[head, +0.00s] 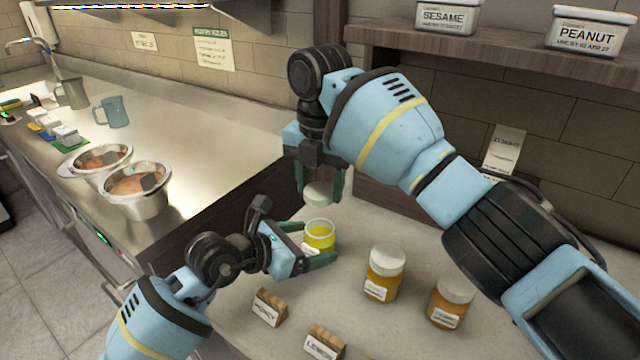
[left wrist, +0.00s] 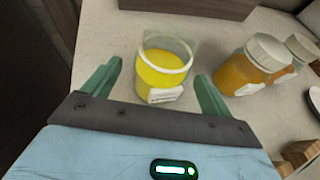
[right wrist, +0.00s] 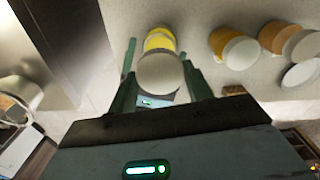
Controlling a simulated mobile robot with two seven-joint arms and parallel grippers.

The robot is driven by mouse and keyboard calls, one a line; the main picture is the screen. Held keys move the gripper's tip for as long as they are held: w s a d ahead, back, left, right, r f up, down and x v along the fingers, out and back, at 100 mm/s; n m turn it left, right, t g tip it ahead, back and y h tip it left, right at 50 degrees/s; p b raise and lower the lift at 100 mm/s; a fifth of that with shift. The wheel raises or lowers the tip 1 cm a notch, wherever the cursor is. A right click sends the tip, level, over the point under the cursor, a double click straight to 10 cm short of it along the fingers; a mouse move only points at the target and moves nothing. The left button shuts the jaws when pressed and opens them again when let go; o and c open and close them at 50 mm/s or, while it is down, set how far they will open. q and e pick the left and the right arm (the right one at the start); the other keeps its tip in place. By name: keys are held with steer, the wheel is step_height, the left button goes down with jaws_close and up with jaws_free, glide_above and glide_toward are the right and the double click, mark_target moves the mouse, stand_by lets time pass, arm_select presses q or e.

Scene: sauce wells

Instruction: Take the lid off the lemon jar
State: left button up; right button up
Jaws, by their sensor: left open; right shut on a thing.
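The lemon jar (head: 320,240) is a clear jar with yellow contents and a white label, standing upright on the counter. Its top is open in the head view and in the left wrist view (left wrist: 162,75). My right gripper (head: 319,186) is shut on the white lid (head: 319,196) and holds it above the jar, apart from the rim. The lid also shows between the fingers in the right wrist view (right wrist: 160,74). My left gripper (head: 306,246) is open, low, with one finger on each side of the jar; I cannot tell whether they touch it.
Two orange jars with white lids (head: 386,275) (head: 447,305) stand to the right. Wooden label blocks for honey (head: 268,307) and lemon (head: 324,343) stand in front. A shelf (head: 480,50) with sesame and peanut tubs is above right. Metal bowls (head: 138,203) stand on the left counter.

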arm_select(q)
steer(key=v, duration=0.9)
steer(key=shift+s, duration=0.2)
arm_select(e)
steer(key=shift+r, duration=0.35)
arm_select(q)
steer(key=shift+s+a, duration=0.1)
arm_select(e)
steer(key=shift+s+a+f, duration=0.1)
steer(key=shift+s, duration=0.05)
